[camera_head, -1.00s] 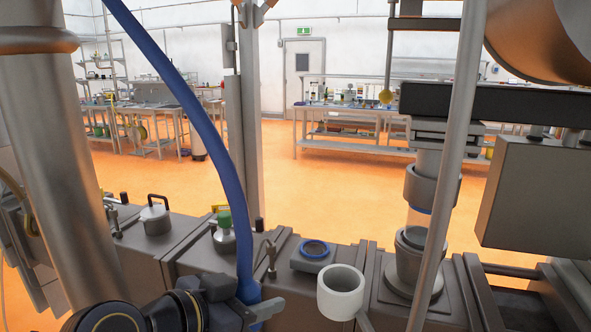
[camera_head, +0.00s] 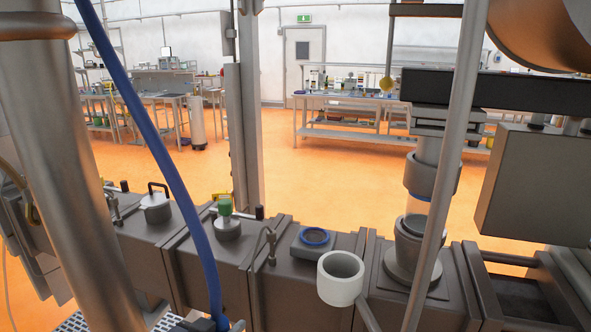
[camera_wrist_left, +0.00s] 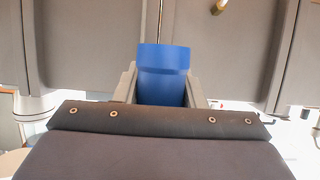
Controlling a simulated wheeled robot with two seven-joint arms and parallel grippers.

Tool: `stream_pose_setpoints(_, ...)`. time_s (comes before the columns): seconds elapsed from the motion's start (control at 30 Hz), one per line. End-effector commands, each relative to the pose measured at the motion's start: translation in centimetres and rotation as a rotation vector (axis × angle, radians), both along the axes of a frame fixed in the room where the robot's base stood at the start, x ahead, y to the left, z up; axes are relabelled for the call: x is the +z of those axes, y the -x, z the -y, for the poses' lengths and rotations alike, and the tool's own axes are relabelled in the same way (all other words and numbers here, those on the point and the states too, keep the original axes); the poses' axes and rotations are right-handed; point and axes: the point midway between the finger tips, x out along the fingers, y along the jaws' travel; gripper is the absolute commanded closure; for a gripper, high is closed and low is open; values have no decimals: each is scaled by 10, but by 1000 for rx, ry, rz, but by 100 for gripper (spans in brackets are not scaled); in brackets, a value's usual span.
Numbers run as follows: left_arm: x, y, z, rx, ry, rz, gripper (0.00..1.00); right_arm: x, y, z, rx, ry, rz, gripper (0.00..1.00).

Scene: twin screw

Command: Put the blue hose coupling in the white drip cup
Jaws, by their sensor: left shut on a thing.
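The white drip cup (camera_head: 328,287) stands open side up at the front of the grey machine in the head view, and its inside looks empty. The blue hose coupling (camera_wrist_left: 163,68) sits between the two fingers of my left gripper (camera_wrist_left: 160,92) in the left wrist view, which are shut on it. In the head view my left gripper (camera_head: 208,324) shows only in part at the bottom edge, left of the cup and apart from it. The coupling's lower end is cut off there. My right gripper is not in view.
A blue hose (camera_head: 163,145) runs from the top left down to my left gripper. A blue-ringed port (camera_head: 316,236) lies just behind the cup. A thin upright rod (camera_head: 449,150) and a sight-glass column (camera_head: 416,240) stand to its right. A green-topped fitting (camera_head: 226,222) is at left.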

Motion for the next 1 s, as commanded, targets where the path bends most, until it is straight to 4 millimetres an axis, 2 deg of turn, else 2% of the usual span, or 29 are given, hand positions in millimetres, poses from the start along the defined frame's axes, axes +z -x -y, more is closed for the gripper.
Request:
stream_pose_setpoints(0.5,-98,-32,-46,230,-2,-8,91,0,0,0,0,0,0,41)
stream_pose_setpoints(0.77,-142,-47,-66,337,-1,-5,91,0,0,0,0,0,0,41)
stream_pose_setpoints(1.0,-152,-43,-64,336,9,-29,91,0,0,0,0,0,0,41)
